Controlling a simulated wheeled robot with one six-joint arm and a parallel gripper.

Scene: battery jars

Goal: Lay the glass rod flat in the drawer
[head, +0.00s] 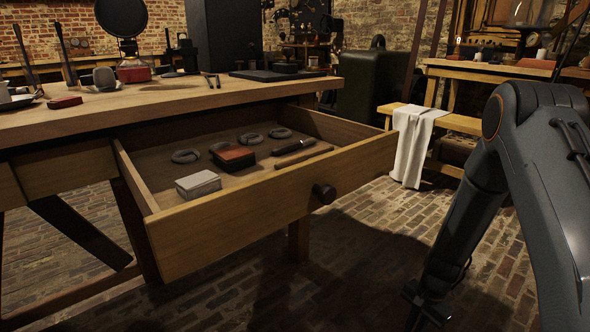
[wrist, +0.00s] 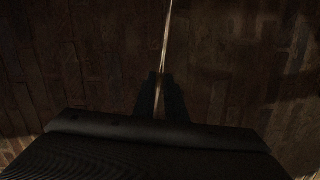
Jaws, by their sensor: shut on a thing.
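The drawer (head: 225,232) is pulled open from the wooden bench in the head view, with its round dark knob (head: 323,194) on the front. My gripper (wrist: 160,88) is shut on the glass rod (wrist: 167,40). In the wrist view the rod is a thin pale line running up from between the fingers, above a dark brick floor. In the head view my gripper (head: 424,302) hangs low at the bottom edge, right of the drawer and below its front. The rod cannot be made out there.
Inside the drawer are a white box (head: 198,184), a red-brown box (head: 232,157), several grey coils (head: 186,156) and handled tools (head: 303,156). Bare drawer floor shows between them. The bench top (head: 170,96) carries clutter. A white cloth (head: 414,145) hangs from a low bench behind.

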